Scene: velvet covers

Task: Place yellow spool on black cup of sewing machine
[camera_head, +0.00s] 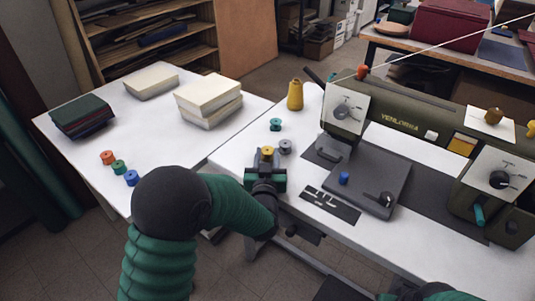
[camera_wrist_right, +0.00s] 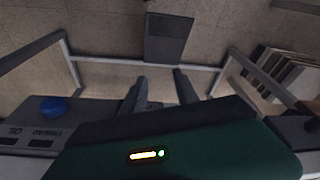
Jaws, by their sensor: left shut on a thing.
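The yellow spool (camera_head: 268,150) is at the fingertips of my left gripper (camera_head: 267,158), which is shut on it over the near left part of the sewing table. A grey spool (camera_head: 285,146) stands just right of it. The green sewing machine (camera_head: 420,122) stands at the right. A small black cup-like part (camera_head: 387,199) sits on its grey plate (camera_head: 365,195), with a blue spool (camera_head: 344,177) to its left; I cannot tell if this part is the named cup. My right gripper (camera_wrist_right: 160,77) has its fingers apart and empty in the right wrist view.
A teal spool (camera_head: 275,124) and a yellow cone (camera_head: 295,95) stand behind my left gripper. A black slotted plate (camera_head: 330,205) lies in front of the machine. The left table holds books (camera_head: 208,98) and red, green and blue spools (camera_head: 119,167).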

